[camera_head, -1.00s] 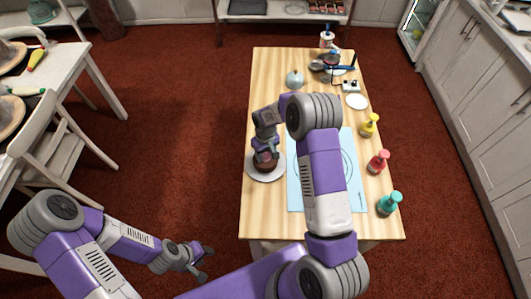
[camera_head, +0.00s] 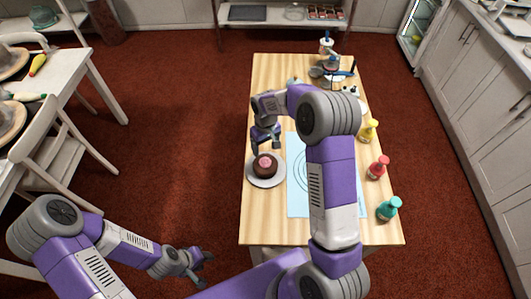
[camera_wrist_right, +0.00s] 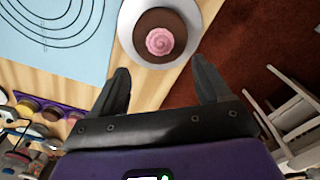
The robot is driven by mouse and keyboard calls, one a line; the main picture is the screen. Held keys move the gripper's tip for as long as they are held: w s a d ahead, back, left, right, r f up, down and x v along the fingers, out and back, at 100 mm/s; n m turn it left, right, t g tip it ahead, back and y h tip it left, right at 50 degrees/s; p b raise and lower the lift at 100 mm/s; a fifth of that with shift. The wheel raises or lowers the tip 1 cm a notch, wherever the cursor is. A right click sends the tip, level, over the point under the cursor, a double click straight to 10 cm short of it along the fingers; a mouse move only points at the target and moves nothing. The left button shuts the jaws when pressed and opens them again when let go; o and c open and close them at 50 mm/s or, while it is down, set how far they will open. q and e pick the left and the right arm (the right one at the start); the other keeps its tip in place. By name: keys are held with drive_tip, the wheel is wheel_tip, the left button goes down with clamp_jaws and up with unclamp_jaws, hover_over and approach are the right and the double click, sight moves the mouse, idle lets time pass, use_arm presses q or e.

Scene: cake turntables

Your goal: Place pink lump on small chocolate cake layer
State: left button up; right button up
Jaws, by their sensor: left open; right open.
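The small chocolate cake layer (camera_head: 264,172) is dark brown and round and sits on a white plate (camera_head: 272,183) at the left of the wooden table. The pink lump (camera_head: 265,161) is swirled and rests on top of the cake; it also shows in the right wrist view (camera_wrist_right: 160,41) near the middle of the cake's top (camera_wrist_right: 181,30). My right gripper (camera_head: 266,148) is open and empty, just beyond the cake and apart from the lump; its two fingers (camera_wrist_right: 160,85) are spread in the right wrist view. My left gripper (camera_head: 206,266) is open and empty, over the floor left of the table.
A light blue mat (camera_head: 297,202) lies beside the plate. Yellow (camera_head: 369,130), red (camera_head: 378,167) and teal (camera_head: 389,208) bottles line the right table edge. Tools and a turntable stand at the far end. The table's near left corner is bare.

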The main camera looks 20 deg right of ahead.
drive_tip(key=shift+r, duration=1.55)
